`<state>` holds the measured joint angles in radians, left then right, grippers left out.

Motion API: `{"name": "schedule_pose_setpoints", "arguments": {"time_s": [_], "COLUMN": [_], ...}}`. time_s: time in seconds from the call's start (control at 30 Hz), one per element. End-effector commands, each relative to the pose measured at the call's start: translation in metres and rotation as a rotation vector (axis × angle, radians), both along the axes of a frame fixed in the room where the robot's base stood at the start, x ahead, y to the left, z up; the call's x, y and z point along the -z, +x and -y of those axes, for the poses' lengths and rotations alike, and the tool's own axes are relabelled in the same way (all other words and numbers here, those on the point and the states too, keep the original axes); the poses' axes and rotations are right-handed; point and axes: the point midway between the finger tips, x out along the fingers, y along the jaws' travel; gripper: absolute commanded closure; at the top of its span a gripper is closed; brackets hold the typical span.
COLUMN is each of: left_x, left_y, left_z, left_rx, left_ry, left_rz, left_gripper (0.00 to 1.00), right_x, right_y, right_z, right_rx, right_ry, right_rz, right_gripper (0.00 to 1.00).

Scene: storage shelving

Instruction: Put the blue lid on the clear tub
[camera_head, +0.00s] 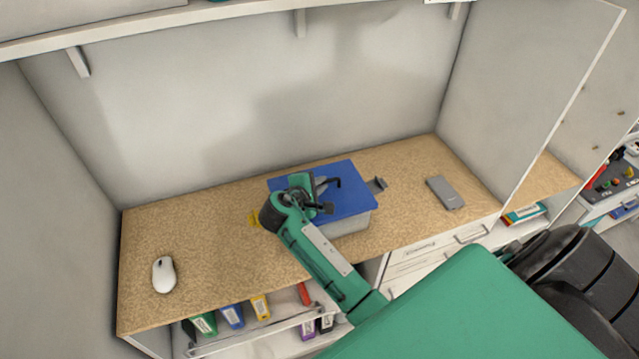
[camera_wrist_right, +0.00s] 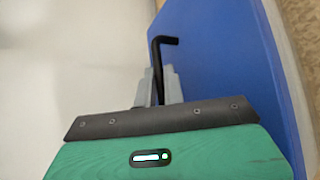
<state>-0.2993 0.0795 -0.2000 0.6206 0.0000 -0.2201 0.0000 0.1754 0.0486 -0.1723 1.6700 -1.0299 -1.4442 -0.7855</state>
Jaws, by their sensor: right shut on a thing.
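The blue lid (camera_head: 352,202) is a flat panel with a black bent handle (camera_wrist_right: 167,41), and it fills the right of the right wrist view (camera_wrist_right: 225,75). My right gripper (camera_head: 322,186) is shut on the handle; its two grey fingers (camera_wrist_right: 160,85) sit on either side of it. The clear tub (camera_head: 352,224) looks greyish and stands on the worktop under the lid, which hides its top. I cannot tell whether the lid touches the rim or hovers just above it. My left gripper is not in view.
On the wooden worktop (camera_head: 215,245) are a white mouse (camera_head: 164,274) at left, a small yellow thing (camera_head: 254,219) by my right arm, a dark grey piece (camera_head: 377,184) and a grey box (camera_head: 445,193) at right. Walls close the back and sides.

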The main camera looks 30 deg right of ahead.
Motion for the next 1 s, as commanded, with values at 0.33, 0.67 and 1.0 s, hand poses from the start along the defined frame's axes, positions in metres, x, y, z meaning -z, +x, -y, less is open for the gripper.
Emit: {"name": "schedule_pose_setpoints", "arguments": {"time_s": [0.33, 0.67, 1.0], "left_x": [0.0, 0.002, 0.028], "left_y": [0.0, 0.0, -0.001], "left_z": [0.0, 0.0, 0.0], "left_rx": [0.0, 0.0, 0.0], "left_ry": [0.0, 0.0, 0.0], "left_rz": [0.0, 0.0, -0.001], "left_gripper": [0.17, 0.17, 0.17], "right_x": [0.0, 0.0, -0.02], "right_y": [0.0, -0.001, -0.025], "right_z": [0.0, -0.003, -0.053], "right_rx": [0.0, -0.001, -0.001], "right_ry": [0.0, 0.001, 0.005], "right_rz": [0.0, 0.0, 0.004], "right_gripper": [0.65, 0.65, 0.65]}}
